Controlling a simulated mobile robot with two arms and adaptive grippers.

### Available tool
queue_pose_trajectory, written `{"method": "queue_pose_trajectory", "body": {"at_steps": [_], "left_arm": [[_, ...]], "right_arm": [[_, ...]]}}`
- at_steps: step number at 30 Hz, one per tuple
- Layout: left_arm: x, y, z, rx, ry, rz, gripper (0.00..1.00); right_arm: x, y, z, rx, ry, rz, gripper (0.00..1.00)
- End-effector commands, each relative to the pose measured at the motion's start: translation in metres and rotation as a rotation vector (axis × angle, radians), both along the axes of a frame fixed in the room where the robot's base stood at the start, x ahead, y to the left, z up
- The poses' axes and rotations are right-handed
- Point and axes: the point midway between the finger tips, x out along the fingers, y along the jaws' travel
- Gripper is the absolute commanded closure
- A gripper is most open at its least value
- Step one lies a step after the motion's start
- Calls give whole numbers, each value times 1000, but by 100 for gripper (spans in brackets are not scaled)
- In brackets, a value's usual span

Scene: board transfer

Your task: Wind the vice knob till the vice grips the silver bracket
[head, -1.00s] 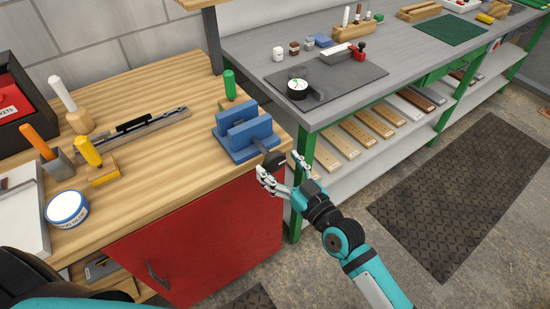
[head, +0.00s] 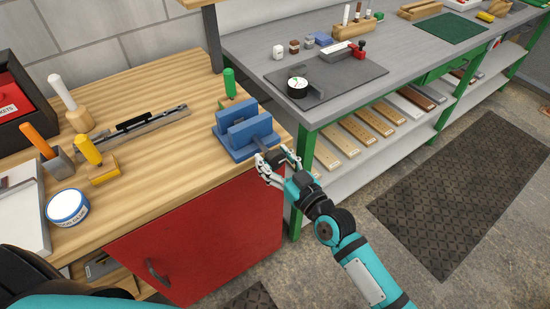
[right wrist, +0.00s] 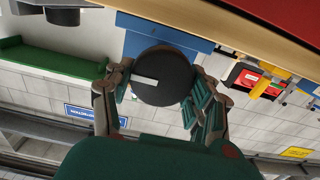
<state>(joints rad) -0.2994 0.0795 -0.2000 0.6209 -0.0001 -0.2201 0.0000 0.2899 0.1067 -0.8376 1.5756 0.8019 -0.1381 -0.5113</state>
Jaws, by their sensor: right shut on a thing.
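The blue vice (head: 247,136) sits at the right front corner of the wooden bench, its jaws apart. Its round black knob with a white mark fills the middle of the right wrist view (right wrist: 165,96). My right gripper (right wrist: 162,88) is shut on the knob, with fingers on both sides of its rim. In the head view my right gripper (head: 277,160) is at the vice's front end, just past the bench edge, and largely hides the knob. I cannot make out a silver bracket between the jaws. My left gripper is not in view.
A green-handled tool (head: 229,84) stands just behind the vice. A metal rail (head: 150,125), a yellow-handled tool (head: 90,152) and a round tin (head: 67,208) are to the left. A grey workbench (head: 260,45) stands to the right. Open floor lies beneath my right arm.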

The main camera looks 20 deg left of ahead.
Motion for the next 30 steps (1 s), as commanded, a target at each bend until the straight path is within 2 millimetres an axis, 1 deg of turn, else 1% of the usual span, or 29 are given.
{"method": "queue_pose_trajectory", "body": {"at_steps": [5,11,24,30], "left_arm": [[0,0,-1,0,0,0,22],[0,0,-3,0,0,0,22],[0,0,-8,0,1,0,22],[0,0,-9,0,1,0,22]], "right_arm": [[0,0,0,12,15,0,76],[1,-1,-1,64,80,0,76],[2,-2,-1,257,329,0,76],[2,-2,-1,322,413,0,76]]}}
